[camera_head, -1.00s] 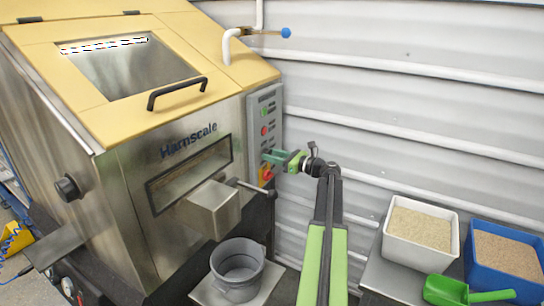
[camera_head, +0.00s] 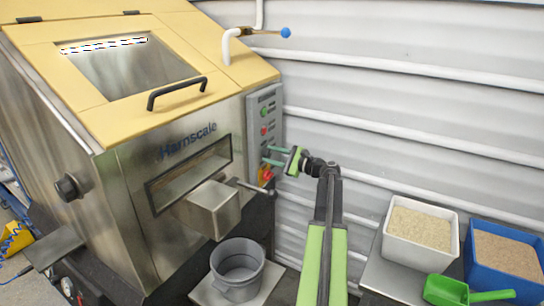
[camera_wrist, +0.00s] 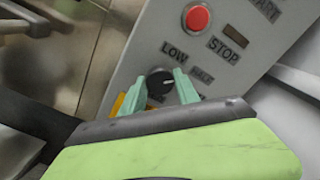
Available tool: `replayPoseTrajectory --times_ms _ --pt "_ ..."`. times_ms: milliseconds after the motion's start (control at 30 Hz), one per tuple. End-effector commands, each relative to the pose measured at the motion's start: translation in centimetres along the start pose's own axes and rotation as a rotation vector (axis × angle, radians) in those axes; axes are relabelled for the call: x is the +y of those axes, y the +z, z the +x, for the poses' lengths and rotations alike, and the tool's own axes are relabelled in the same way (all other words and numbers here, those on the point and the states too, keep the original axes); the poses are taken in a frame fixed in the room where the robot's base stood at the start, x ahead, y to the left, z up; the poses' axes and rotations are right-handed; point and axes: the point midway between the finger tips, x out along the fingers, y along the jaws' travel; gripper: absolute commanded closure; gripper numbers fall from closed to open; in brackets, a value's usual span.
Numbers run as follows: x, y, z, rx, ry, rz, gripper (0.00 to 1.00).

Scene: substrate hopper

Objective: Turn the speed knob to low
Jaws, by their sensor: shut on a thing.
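The speed knob (camera_wrist: 160,82) is a small black round dial with a pale pointer mark on the grey control panel (camera_wrist: 200,62). The word LOW is printed above it to the upper left, with another label to its right partly hidden. My gripper (camera_wrist: 160,88) is shut on the knob, with one pale green finger on each side. In the head view my gripper (camera_head: 268,156) reaches the lower part of the panel (camera_head: 252,100) from the right, and the knob is hidden there.
A red button (camera_wrist: 197,18) sits above the knob, beside a STOP label. A lever (camera_head: 248,187) sticks out below my gripper. A grey bucket (camera_head: 238,268) stands below the spout (camera_head: 208,210). A white bin (camera_head: 420,229), a blue bin (camera_head: 508,262) and a green scoop (camera_head: 445,290) are at right.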

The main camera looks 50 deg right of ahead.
Motion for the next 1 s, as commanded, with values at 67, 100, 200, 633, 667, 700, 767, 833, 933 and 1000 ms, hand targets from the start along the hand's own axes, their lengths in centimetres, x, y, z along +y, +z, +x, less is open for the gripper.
replayPoseTrajectory --times_ms 67,100,200,633,667,700,767,833,933,1000 --pt "0.04 -0.02 -0.03 0.001 0.001 -0.070 1.00" --pt "0.04 -0.01 -0.03 0.001 0.001 -0.108 1.00" --pt "0.05 -0.01 -0.02 0.001 0.001 -0.203 1.00" --pt "0.10 -0.02 -0.01 0.000 0.002 -0.583 1.00" --pt "0.10 -0.02 -0.01 0.000 0.002 -0.605 1.00" --pt "0.10 -0.02 -0.01 0.000 0.002 -0.632 1.00" --pt "0.11 -0.02 0.00 0.000 0.002 -0.670 1.00" --pt "0.11 -0.03 0.00 0.000 0.002 -0.708 1.00" --pt "0.12 -0.02 0.00 0.000 0.002 -0.753 1.00" --pt "0.12 -0.03 0.00 0.000 0.002 -0.777 1.00"
